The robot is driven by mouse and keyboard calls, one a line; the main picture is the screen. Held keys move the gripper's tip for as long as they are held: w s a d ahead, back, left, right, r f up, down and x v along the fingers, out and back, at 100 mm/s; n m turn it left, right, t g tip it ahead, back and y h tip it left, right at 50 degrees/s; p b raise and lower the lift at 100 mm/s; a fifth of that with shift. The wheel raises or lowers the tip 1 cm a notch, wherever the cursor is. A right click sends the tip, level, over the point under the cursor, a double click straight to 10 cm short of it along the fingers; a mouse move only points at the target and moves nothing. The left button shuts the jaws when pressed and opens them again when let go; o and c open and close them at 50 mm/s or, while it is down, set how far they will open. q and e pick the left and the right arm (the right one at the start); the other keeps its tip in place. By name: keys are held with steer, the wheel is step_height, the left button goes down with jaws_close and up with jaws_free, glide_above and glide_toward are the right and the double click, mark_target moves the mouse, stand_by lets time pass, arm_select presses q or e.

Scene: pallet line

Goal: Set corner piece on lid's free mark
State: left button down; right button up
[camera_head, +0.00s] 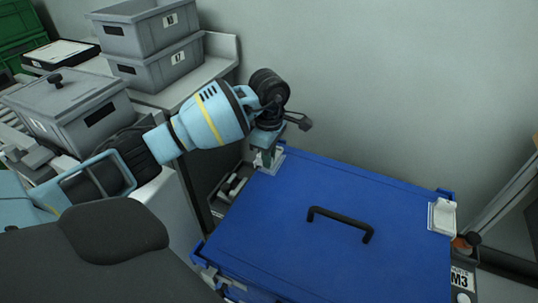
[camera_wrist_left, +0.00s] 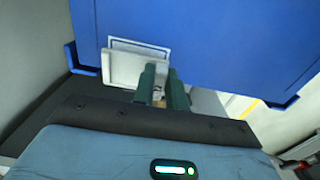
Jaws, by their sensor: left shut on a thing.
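The blue lid (camera_head: 320,220) has a black handle (camera_head: 340,224) in its middle. My left gripper (camera_head: 267,156) is over the lid's far left corner, shut on a white corner piece (camera_head: 277,160). In the left wrist view the gripper's fingers (camera_wrist_left: 162,86) stand against the corner piece (camera_wrist_left: 124,70). Part of a pale outlined mark (camera_wrist_left: 142,45) shows on the lid beside the piece; the rest is hidden. I cannot tell whether the piece touches the lid. Another white corner piece (camera_head: 443,217) sits at the lid's right corner. My right gripper is not in view.
Grey crates (camera_head: 150,68) stand on a counter at the upper left, with a lidded grey box (camera_head: 75,112) in front. A dark tray (camera_head: 232,187) with pale pieces is left of the lid. A label M3 (camera_head: 461,278) is at the right. The wall is close behind.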

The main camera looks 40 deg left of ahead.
arm_select(q)
steer(key=shift+f, duration=0.6)
steer(key=c, duration=1.4)
jaws_free()
steer(key=shift+c, duration=0.2)
steer(key=shift+r, duration=0.15)
step_height(320, 180, up, 13)
steer(key=shift+p, duration=0.45)
